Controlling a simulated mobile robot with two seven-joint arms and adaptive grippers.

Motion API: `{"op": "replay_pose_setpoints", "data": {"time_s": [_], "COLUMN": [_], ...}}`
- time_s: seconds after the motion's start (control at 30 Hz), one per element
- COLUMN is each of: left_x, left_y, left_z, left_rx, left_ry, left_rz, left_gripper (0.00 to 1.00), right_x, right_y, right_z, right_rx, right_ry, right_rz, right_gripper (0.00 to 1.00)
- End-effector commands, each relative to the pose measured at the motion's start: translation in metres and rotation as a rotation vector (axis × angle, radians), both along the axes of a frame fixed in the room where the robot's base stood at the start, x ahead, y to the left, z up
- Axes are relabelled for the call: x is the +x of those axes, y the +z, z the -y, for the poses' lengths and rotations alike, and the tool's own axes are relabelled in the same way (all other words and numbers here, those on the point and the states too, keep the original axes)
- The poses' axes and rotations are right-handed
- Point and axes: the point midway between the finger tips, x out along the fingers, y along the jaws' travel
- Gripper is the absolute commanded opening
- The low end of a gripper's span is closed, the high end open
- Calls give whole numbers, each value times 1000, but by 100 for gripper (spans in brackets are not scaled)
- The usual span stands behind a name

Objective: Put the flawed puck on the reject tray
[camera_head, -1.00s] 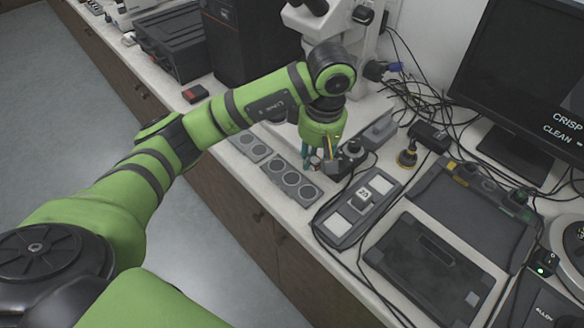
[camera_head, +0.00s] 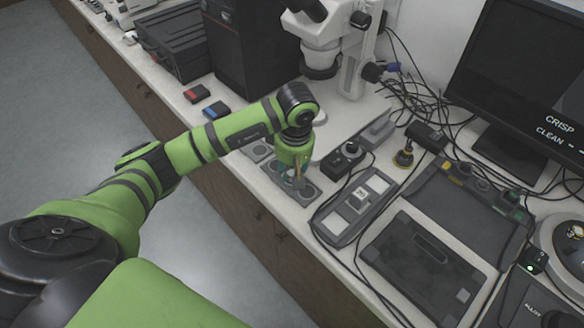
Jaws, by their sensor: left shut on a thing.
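My left gripper (camera_head: 297,181) points down over a grey tray with round recesses (camera_head: 311,197) near the front edge of the bench. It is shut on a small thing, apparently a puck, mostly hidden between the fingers. I cannot tell whether the held thing touches the tray. A second grey tray with round recesses (camera_head: 257,152) lies just to the left, partly behind my arm. No mark that I can read shows which is the reject tray. My right gripper is not in view.
A microscope (camera_head: 322,45) stands behind the trays. A grey panel with pale squares (camera_head: 355,208) and a small black device with a knob (camera_head: 345,158) lie to the right. A red-topped block (camera_head: 196,93) and a blue-topped block (camera_head: 216,110) lie at left. Cables clutter the back.

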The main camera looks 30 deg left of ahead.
Motion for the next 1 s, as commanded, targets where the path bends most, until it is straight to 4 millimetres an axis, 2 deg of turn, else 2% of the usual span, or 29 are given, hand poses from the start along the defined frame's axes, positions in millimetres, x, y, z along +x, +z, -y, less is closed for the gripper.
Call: {"op": "replay_pose_setpoints", "data": {"time_s": [0.07, 0.1, 0.4, 0.5, 0.57, 0.67, 0.9, 1.0], "left_x": [0, 0, 0, 0, 1, 1, -2, -3], "left_y": [-4, -2, -2, 2, 6, 22, 76, 96], "left_z": [0, 0, 0, 0, 1, 2, 6, 7], "left_rx": [1, 0, 0, -1, 0, 0, 0, 1], "left_ry": [0, 0, 0, 0, 0, -2, -2, -1], "left_rz": [0, 1, 0, 0, 4, 8, 8, 6], "left_gripper": [6, 38, 38, 38, 38, 38, 38, 38], "right_x": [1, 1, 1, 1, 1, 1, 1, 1], "right_y": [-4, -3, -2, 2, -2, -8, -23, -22], "right_z": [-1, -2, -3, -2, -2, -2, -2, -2], "right_rx": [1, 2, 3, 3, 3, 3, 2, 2], "right_ry": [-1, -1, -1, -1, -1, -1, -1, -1], "right_rz": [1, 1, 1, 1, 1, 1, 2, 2], "right_gripper": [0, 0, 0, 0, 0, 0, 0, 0]}}
